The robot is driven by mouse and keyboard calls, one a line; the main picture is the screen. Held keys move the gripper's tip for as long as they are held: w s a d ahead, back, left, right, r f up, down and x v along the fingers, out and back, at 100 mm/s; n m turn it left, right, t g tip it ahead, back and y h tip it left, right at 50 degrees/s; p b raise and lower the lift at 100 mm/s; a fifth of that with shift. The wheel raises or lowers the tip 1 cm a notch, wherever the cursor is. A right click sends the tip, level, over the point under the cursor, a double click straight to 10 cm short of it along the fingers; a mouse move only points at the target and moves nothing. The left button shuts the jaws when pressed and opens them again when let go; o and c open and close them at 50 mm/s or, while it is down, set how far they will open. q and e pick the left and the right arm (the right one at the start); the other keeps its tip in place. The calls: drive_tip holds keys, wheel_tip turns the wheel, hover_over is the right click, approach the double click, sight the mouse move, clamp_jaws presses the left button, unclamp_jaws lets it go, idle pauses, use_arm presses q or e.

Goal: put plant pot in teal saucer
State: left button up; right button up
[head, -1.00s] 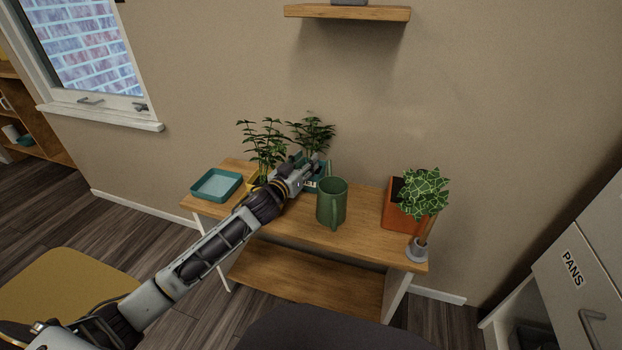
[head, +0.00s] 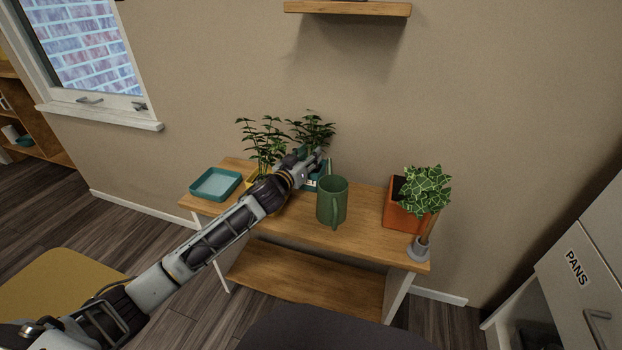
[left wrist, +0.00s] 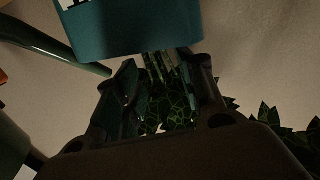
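The teal saucer (head: 215,185), a shallow square tray, sits empty at the left end of the wooden table. A teal plant pot with a white label (head: 316,183) stands near the table's back, partly hidden by my left arm and the green watering can. My left gripper (head: 318,155) is at this plant, above the pot's rim. In the left wrist view the teal pot (left wrist: 130,28) shows at the top, with stems between the parted fingers (left wrist: 162,82); I see no finger closed on them. My right gripper is out of view.
A green watering can (head: 332,202) stands close in front of the teal pot. A yellow pot (head: 252,179) with a leafy plant is left of it, partly behind my arm. An orange pot (head: 402,216) and a small grey tool holder (head: 418,250) stand at right.

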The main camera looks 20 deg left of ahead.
use_arm(q)
drive_tip(key=shift+b+x, duration=0.3)
drive_tip(key=shift+x, duration=0.85)
clamp_jaws()
drive_tip(key=shift+r, duration=0.1)
